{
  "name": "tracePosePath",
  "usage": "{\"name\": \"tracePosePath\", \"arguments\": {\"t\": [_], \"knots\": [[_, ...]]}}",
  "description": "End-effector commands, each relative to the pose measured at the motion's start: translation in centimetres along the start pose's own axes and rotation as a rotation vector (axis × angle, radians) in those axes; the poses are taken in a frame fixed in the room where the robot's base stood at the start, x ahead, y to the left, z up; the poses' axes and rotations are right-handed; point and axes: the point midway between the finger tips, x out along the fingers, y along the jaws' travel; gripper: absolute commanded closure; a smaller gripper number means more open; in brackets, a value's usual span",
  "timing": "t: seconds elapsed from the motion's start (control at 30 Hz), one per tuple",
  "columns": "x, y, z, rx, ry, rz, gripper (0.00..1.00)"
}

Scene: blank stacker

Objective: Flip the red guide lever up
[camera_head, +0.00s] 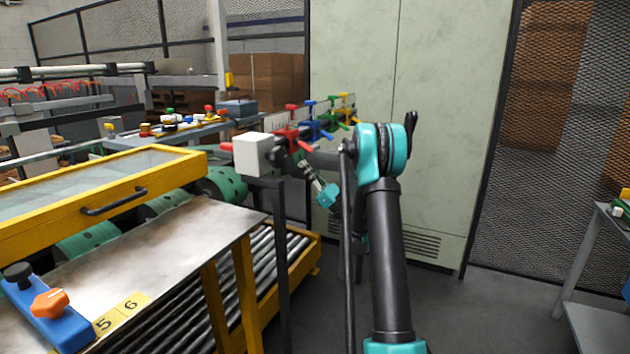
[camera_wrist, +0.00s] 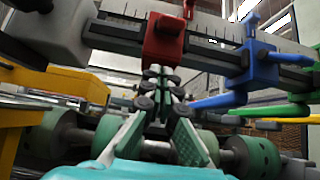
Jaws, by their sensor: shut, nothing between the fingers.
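The red guide (camera_head: 287,133) sits on a ruled rail beside a pale box. In the wrist view its red block (camera_wrist: 164,40) is just above and beyond my fingertips, with a red knob (camera_wrist: 188,10) on top. The red lever cannot be clearly made out in the wrist view; my fingers cover the area under the block. My gripper (camera_wrist: 157,76) is shut and empty, pointing up toward the underside of the red block. It also shows in the head view (camera_head: 305,168), below the rail. I cannot tell whether the fingertips touch the guide.
A blue guide (camera_wrist: 250,68) with its lever stands right of the red one, with a green guide (camera_wrist: 290,108) beyond. The pale box (camera_head: 252,153) caps the rail's near end. A yellow-framed cover (camera_head: 190,160) and roller conveyor (camera_head: 270,262) lie left. Open floor lies right.

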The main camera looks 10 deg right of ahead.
Motion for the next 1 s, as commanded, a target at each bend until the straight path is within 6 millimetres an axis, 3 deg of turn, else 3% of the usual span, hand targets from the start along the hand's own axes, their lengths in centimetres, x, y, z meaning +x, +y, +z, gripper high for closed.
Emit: {"name": "tracePosePath", "arguments": {"t": [0.1, 0.3, 1.0], "knots": [[0.2, -0.1, 2.0, -0.004, 0.000, -0.003, 1.00], [0.5, -0.1, 3.5, -0.003, 0.001, -0.002, 1.00], [0.5, 0.0, 4.2, -0.003, 0.048, -0.002, 1.00]]}}
